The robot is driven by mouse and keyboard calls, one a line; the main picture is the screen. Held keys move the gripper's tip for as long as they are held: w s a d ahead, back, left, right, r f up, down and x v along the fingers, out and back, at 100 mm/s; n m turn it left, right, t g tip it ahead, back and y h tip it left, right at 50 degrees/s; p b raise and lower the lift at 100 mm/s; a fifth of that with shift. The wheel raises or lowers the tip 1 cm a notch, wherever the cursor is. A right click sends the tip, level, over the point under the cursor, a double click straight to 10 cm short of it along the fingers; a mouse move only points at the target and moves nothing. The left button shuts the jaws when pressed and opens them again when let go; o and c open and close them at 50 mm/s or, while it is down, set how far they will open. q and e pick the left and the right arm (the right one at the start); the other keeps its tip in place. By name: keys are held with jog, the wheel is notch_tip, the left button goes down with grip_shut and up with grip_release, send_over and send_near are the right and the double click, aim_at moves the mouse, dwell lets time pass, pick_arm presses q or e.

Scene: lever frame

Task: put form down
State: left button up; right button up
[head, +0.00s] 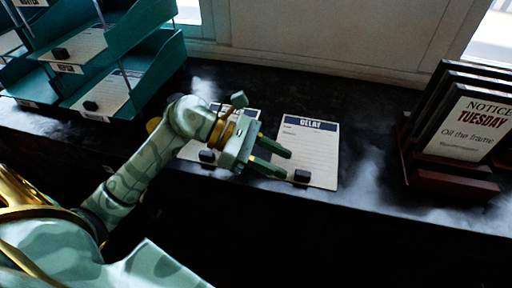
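A white form headed DELAY (312,150) lies flat on the dark counter, with a small black block (301,176) at its lower left edge. A second white form (190,152) lies to its left, mostly hidden behind my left arm, with another black block (207,156). My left gripper (288,164) is over the left edge of the DELAY form. Its two green fingers are apart, with nothing visible between them. The lower fingertip is close to the DELAY form's block; I cannot tell whether they touch. My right gripper is not in view.
Teal stacked trays (150,62) with labelled forms and black blocks stand at the back left. A dark red rack (450,182) holds a sign (472,130) reading NOTICE TUESDAY at the right. The counter (365,165) between the DELAY form and the rack is clear.

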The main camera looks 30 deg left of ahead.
pick_arm(q)
jog(key=v, duration=0.6)
jog(key=shift+a+r, duration=0.15)
jog(key=shift+a, duration=0.25)
